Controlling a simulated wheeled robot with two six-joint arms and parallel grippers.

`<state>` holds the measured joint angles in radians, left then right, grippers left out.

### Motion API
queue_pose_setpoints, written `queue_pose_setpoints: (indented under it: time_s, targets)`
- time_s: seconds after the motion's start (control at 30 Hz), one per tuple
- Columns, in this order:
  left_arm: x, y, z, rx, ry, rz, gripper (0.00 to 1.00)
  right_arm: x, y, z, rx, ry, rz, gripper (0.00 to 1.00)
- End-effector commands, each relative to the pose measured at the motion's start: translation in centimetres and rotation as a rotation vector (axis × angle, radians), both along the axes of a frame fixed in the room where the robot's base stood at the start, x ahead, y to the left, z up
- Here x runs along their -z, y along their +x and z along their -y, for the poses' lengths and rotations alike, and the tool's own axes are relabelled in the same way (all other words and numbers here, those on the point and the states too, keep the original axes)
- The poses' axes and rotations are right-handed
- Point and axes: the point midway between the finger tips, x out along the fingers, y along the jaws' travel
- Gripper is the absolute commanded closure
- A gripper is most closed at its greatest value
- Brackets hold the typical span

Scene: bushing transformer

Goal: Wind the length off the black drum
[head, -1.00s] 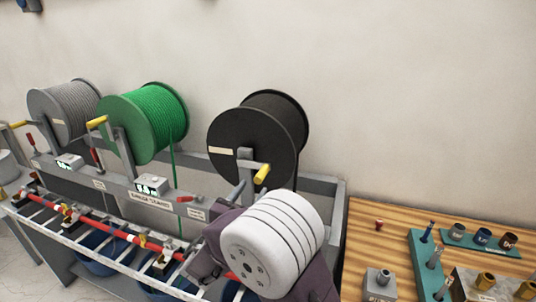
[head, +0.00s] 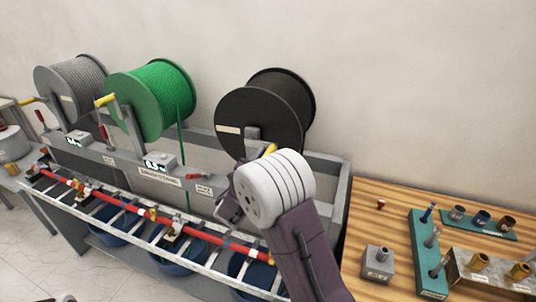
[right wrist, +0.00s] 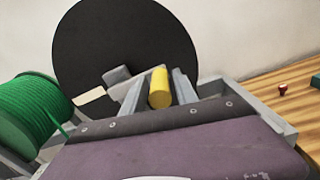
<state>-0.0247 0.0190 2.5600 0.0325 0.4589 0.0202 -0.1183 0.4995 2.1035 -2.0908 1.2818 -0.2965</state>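The black drum (head: 259,124) hangs on the rack at the back, its flange facing me. Its crank has a grey arm and a yellow handle (head: 270,150), partly hidden behind my right wrist in the head view. In the right wrist view the black drum (right wrist: 125,45) fills the upper middle. The yellow handle (right wrist: 160,90) stands between the two grey fingers of my right gripper (right wrist: 158,84). The fingers are apart, with a gap visible beside the handle; contact cannot be made out.
A green drum (head: 150,98) and a grey drum (head: 70,88) hang to the left, with cranks. A slatted rail with a red bar (head: 110,205) runs in front, above blue bins (head: 165,250). A wooden table (head: 385,215) with fittings stands right.

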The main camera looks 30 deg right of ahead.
Motion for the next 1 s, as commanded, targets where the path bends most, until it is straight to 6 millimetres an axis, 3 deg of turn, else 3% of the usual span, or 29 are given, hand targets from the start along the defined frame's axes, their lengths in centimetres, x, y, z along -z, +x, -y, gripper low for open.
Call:
queue_pose_setpoints:
  time_s: [0.03, 0.1, 1.0]
  targets:
    - [0.0, 0.0, 0.0, 0.0, 0.0, 0.0, 0.54, -0.01, -0.01, -0.01, 0.0, 0.0, 0.0, 0.82]
    - [0.0, 0.0, 0.0, 0.0, 0.0, 0.0, 0.54, -0.01, -0.01, -0.01, 0.0, 0.0, 0.0, 1.0]
    - [0.0, 0.0, 0.0, 0.0, 0.0, 0.0, 0.54, -0.03, -0.03, -0.01, 0.0, 0.0, 0.0, 1.0]
